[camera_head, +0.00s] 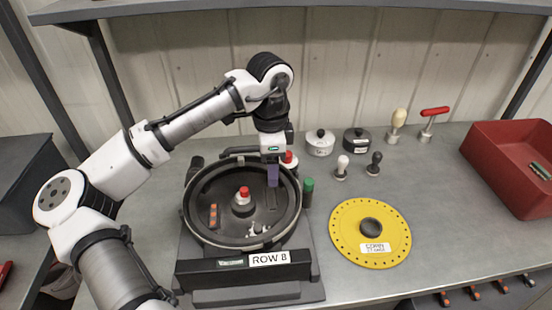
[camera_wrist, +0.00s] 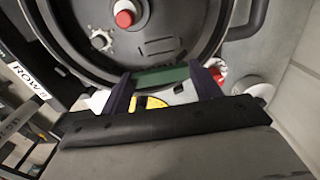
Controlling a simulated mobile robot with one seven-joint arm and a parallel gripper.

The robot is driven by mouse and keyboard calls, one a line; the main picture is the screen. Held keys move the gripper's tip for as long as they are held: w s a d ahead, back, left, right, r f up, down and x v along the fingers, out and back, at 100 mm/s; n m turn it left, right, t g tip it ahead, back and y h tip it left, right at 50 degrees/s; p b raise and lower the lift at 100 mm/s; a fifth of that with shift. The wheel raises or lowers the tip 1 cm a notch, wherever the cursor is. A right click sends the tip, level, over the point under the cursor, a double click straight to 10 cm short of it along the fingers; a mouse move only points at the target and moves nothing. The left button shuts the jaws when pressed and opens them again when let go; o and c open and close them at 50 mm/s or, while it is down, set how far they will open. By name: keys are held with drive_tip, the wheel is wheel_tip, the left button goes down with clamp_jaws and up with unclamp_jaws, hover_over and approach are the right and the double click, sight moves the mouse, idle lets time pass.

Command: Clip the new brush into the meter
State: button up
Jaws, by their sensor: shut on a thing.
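The meter (camera_head: 186,210) is an open round black housing with a "ROW 8" label on its front. It also shows in the wrist view (camera_wrist: 65,50). A hub with a red top (camera_head: 243,196) stands in its middle. My gripper (camera_head: 272,180) points down over the housing's back right side. In the wrist view, its purple fingers are shut on a green strip (camera_wrist: 160,76), which looks like the new brush. The strip lies across the fingertips, over or near the housing's inner edge. Whether it touches the housing cannot be told. In the head view the fingers hide it.
An orange piece (camera_head: 213,215) sits inside the housing at left. A green-capped post (camera_head: 308,188) stands close at its right. A yellow seed disc (camera_head: 345,240) lies on the bench (camera_head: 440,225). Tins, several knobbed tools and a red bin (camera_head: 495,165) are further right.

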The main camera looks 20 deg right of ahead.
drive_tip(key=shift+a+f+b, duration=0.1)
drive_tip(key=shift+f+b, duration=2)
drive_tip(key=shift+s+f, duration=0.2)
drive_tip(key=shift+f, duration=0.7)
drive_tip(key=shift+w+f, duration=0.25)
drive_tip(key=shift+w, duration=0.05)
drive_tip(key=shift+s+r, duration=0.15)
drive_tip(key=shift+r, duration=0.05)
drive_tip(key=shift+r, duration=0.1)
drive_tip(key=shift+f+p, duration=0.4)
drive_tip(key=shift+f, duration=0.45)
